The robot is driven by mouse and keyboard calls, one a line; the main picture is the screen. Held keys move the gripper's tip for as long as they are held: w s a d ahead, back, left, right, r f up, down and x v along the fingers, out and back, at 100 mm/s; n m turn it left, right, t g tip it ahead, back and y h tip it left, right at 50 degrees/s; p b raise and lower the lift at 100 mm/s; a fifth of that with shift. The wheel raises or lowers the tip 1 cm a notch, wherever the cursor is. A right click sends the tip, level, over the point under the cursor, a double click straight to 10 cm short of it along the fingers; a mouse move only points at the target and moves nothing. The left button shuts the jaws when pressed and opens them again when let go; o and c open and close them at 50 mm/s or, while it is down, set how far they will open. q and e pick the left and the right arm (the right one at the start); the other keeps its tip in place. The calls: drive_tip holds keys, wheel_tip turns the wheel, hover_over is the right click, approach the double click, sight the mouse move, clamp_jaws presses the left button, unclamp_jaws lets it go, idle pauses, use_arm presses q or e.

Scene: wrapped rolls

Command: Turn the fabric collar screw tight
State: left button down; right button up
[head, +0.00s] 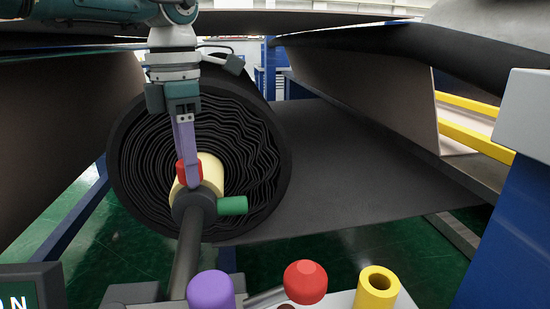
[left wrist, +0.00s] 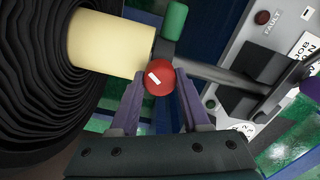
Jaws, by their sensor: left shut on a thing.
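A large black fabric roll (head: 265,150) is wound on a cream core (head: 213,170). A dark grey collar (head: 195,208) sits around the bar at the core's end. A red screw head (left wrist: 160,78) with a white mark is on the collar; it also shows in the head view (head: 181,172). A green knob (head: 232,206) sticks out of the collar's right side. My left gripper (head: 190,182) comes down from above, its purple fingers shut on the red screw, one on each side in the left wrist view (left wrist: 160,88). My right gripper is not visible.
A dark bar (head: 185,258) runs from the collar toward the camera. A purple knob (head: 211,290), a red knob (head: 305,281) and a yellow ring (head: 377,288) stand in front. Dark fabric (head: 350,165) spreads to the right, near a blue post (head: 515,240).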

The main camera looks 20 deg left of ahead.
use_arm(q)
drive_tip(key=m, duration=0.4)
drive_tip(key=shift+m, duration=0.3)
drive_tip(key=shift+m+b, duration=0.45)
drive_tip(key=shift+m, duration=1.55)
drive_tip(key=shift+c, duration=1.9)
unclamp_jaws()
wheel_tip(320, 180, up, 10)
drive_tip(key=shift+f+p, duration=0.1)
drive_tip(key=shift+p, duration=0.5)
